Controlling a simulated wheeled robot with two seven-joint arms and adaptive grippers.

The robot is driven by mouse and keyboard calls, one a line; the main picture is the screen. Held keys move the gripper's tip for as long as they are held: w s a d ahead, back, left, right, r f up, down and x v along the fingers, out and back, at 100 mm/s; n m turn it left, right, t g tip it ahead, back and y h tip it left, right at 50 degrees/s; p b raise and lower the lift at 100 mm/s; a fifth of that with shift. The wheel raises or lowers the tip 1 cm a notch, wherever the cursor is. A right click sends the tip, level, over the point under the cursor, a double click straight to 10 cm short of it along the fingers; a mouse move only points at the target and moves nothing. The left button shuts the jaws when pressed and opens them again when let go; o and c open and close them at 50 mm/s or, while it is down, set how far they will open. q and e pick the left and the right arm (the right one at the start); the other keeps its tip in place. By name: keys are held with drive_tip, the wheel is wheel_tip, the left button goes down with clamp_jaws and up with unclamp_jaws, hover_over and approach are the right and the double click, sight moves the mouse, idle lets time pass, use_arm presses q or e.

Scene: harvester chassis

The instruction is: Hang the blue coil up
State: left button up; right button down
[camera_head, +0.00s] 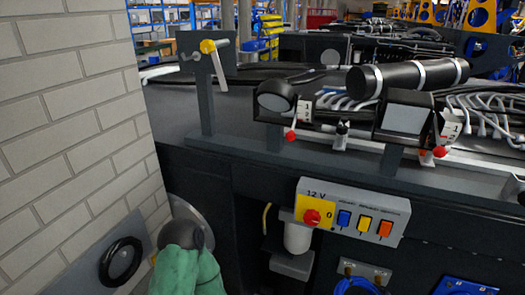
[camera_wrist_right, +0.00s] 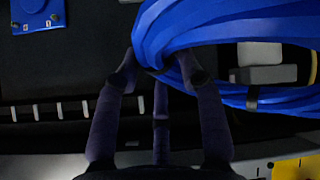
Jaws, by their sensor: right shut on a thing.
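In the head view, blue loops (camera_head: 357,287) show at the bottom edge, below a small plate with two round studs (camera_head: 365,271). My right gripper is not seen there. My left gripper is in neither view. I cannot tell a hanging hook for certain.
A 12 V switch box (camera_head: 350,211) projects from the dark chassis, with a light cylinder (camera_head: 297,235) to its left. A blue plate (camera_head: 465,287) is at the lower right. A brick wall (camera_head: 75,110), a black ring (camera_head: 122,262) and a green object (camera_head: 187,272) occupy the left.

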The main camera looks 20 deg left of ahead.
wheel_tip(320, 180, up, 4)
drive_tip(key=p, duration=0.3)
drive_tip(key=shift+d, duration=0.1)
drive_tip(key=shift+f+b, duration=0.25)
drive_tip(key=shift+b, duration=0.1)
drive_tip(key=shift+f+m+g+y, duration=0.1)
drive_tip(key=shift+m+g+y, duration=0.5)
drive_tip(key=shift+g+y, duration=0.35)
